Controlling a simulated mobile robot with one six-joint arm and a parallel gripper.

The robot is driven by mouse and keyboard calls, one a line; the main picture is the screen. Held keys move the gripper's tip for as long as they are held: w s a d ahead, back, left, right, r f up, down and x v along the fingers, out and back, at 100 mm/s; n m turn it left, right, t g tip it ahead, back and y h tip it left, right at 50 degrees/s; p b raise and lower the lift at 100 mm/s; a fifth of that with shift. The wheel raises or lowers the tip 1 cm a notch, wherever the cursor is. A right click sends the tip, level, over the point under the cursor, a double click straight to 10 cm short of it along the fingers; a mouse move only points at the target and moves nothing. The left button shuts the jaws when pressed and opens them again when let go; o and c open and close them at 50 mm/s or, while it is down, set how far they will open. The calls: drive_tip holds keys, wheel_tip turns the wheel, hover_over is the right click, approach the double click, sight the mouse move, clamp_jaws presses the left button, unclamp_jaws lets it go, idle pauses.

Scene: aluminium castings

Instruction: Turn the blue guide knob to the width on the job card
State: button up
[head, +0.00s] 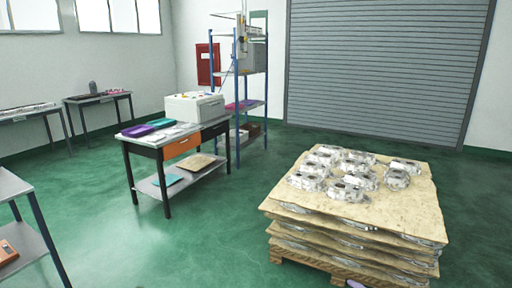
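My gripper is not in view. I cannot make out a blue guide knob or a job card from here. A white box-shaped machine (195,108) stands on the dark-framed worktable (148,142) left of centre. Small coloured spots show on its top, too small to identify. Pale sheets or papers (172,134) lie on the table in front of it, and no writing on them can be read.
A pallet stack (350,238) of castings and tan sheets stands at right front. A blue-post shelf rack (237,95) is behind the table. A metal bench (12,187) cuts in at left. Green floor (215,225) is clear between the table and pallet.

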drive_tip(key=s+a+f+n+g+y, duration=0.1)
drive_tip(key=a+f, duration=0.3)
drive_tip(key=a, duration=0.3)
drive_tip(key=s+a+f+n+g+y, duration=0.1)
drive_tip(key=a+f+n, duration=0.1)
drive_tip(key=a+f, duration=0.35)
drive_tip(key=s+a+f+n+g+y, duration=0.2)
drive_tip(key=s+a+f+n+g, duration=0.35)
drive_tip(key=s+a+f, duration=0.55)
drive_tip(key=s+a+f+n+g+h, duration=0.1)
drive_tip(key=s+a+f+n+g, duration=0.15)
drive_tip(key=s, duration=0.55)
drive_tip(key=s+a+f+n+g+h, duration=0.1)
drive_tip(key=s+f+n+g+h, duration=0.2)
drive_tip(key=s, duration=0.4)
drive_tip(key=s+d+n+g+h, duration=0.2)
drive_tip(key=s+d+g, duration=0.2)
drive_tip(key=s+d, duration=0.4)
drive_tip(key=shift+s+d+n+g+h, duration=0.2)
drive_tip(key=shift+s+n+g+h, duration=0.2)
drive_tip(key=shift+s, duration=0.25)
